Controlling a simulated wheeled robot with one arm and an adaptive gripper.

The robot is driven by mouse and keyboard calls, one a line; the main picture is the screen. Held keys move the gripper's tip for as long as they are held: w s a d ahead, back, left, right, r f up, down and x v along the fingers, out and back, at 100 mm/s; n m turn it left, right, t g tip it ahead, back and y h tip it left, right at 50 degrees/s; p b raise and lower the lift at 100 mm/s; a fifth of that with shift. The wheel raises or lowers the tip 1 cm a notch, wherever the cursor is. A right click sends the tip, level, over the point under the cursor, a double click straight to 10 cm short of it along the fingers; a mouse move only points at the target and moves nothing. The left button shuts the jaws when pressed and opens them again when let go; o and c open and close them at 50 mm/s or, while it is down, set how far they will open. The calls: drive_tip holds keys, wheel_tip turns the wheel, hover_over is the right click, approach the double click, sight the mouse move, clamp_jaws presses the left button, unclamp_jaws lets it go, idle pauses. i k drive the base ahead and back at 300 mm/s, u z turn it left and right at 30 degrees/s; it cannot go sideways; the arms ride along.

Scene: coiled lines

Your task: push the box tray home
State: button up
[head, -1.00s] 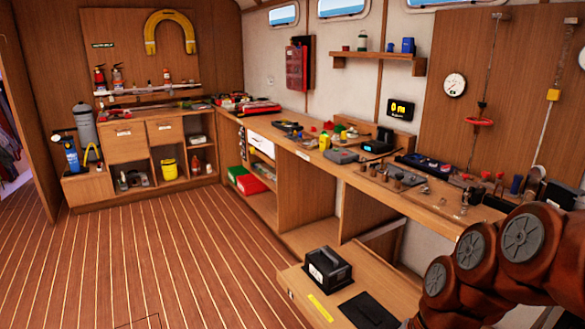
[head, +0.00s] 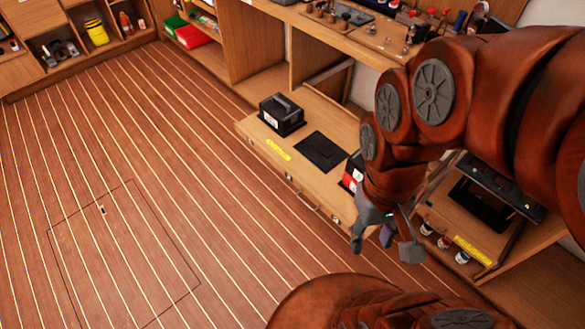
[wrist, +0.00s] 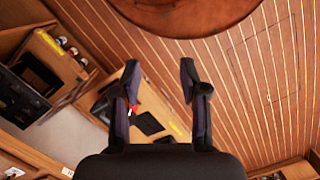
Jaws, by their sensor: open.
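A pulled-out wooden tray (head: 328,116) sits low under the workbench in the head view, with a yellow label along its front edge. A black box with a handle (head: 282,114) stands on it, beside a flat black pad (head: 321,152). The tray also shows between and beyond my fingers in the wrist view, where its black pad (wrist: 148,123) is visible. My gripper (head: 385,241) is open and empty, over the floor in front of the tray's right end. Its two fingers (wrist: 160,78) are spread apart in the wrist view. My arm hides part of the tray's right end.
A second low wooden surface (head: 432,213) at the right holds a black open case (head: 490,198) and several small cans. The workbench (head: 362,38) above carries tools. The striped floor left of the tray is clear, with a flush hatch (head: 122,255).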

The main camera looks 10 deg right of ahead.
sight(313, 156)
drive_tip(key=z, duration=0.7)
drive_tip(key=i, duration=0.65)
drive_tip(key=u, duration=2.15)
